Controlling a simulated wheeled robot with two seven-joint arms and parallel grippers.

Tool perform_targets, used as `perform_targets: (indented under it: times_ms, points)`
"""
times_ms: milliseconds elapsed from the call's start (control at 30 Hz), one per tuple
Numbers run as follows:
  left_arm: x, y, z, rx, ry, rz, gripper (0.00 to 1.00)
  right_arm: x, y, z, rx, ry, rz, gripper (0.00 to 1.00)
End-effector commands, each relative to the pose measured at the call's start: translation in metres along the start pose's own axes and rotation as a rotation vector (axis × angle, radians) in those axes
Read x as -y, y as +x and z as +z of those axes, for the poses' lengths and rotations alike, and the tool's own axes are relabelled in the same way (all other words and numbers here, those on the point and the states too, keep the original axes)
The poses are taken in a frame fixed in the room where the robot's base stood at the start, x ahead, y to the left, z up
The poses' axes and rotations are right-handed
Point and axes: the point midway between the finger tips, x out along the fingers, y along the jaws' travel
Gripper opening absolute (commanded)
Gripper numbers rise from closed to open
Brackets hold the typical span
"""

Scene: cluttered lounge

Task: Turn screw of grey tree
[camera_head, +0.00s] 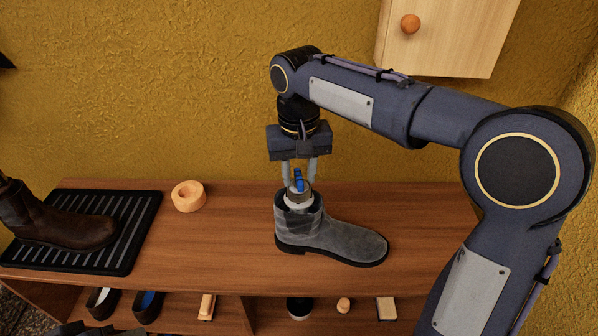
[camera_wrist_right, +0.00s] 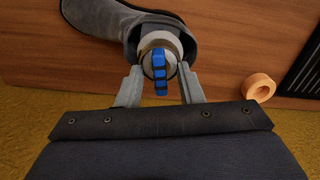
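A grey boot (camera_head: 335,238) stands upright on the wooden bench, toe to the right. A tree with a pale grey top (camera_head: 297,205) sits in its shaft, and a blue screw handle (camera_head: 299,181) stands up from it. The boot (camera_wrist_right: 112,20) and the blue handle (camera_wrist_right: 160,70) also show in the right wrist view. My right gripper (camera_head: 300,180) points down from above, its fingers on either side of the handle. In the wrist view, gaps show between the open fingers (camera_wrist_right: 161,85) and the handle. My left gripper is not clearly seen.
A brown boot (camera_head: 60,222) stands on a black ribbed tray (camera_head: 135,232) at the left. A round wooden ring (camera_head: 188,196) lies between tray and grey boot. The shelf below holds several small items. A wooden cabinet (camera_head: 450,45) hangs on the yellow wall behind my right arm.

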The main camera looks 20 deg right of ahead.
Motion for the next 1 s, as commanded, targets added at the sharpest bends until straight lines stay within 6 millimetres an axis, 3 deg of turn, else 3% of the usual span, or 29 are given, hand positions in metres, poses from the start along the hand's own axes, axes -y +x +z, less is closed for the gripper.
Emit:
perform_targets:
  times_ms: [167, 433, 767, 1000]
  points:
    - [0.0000, -0.0001, 0.0000, 0.000, 0.000, 0.000, 0.36, -0.0001, 0.0000, -0.0001, 0.000, 0.000, 0.000, 0.34]
    - [0.0000, 0.0000, 0.0000, 0.000, 0.000, 0.000, 0.36, -0.0001, -0.0002, -0.0001, 0.000, 0.000, 0.000, 0.00]
    - [-0.0009, -0.0019, -0.0009, 0.000, 0.000, 0.000, 0.36, -0.0001, -0.0012, 0.0000, 0.000, 0.020, 0.000, 0.00]
    - [-0.0043, -0.0094, -0.0047, 0.000, 0.000, 0.000, 0.36, 0.0001, -0.0029, -0.0003, 0.000, 0.131, 0.000, 0.00]
